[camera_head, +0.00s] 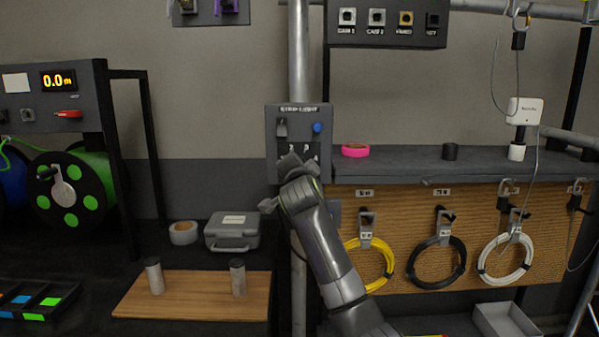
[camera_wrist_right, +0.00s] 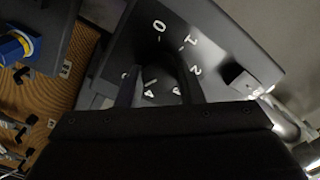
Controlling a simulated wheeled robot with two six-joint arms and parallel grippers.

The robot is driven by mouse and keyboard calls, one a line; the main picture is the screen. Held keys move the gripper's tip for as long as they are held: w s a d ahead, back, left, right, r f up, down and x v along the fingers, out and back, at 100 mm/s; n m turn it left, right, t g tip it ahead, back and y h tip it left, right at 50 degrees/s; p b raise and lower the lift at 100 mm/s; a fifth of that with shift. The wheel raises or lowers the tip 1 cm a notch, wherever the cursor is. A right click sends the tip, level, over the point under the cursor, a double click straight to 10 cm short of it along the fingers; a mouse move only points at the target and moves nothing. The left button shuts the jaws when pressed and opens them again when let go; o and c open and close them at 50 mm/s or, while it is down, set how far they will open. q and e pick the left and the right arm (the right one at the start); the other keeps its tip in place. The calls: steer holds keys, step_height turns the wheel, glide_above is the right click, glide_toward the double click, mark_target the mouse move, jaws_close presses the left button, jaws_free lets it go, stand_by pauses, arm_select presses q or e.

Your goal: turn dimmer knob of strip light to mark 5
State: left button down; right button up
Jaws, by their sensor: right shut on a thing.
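The strip light panel (camera_head: 317,110) is a dark grey box on the vertical pole in the head view. My right gripper (camera_head: 294,168) is in front of its lower part and hides the dimmer knob there. In the right wrist view, the black dimmer knob (camera_wrist_right: 164,60) sits between the fingers of the gripper (camera_wrist_right: 160,88), which is shut on it. White marks 0, 1 and 2 show clearly around the knob; 4 shows between the fingers. Other marks are partly hidden, and the knob's pointer cannot be made out. My left gripper is not in view.
A grey switch (camera_head: 281,128) and a blue knob (camera_head: 318,127) are on the panel's upper part. A shelf (camera_head: 400,172) with pink tape (camera_head: 355,150) adjoins at the right. Cable coils (camera_head: 436,262) hang below it. A wooden board (camera_head: 195,295) lies lower left.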

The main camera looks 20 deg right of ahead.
steer(key=shift+m, duration=0.6)
steer(key=o, duration=1)
steer(key=b+v, duration=0.3)
steer(key=v, duration=1.4)
steer(key=shift+s, duration=0.25)
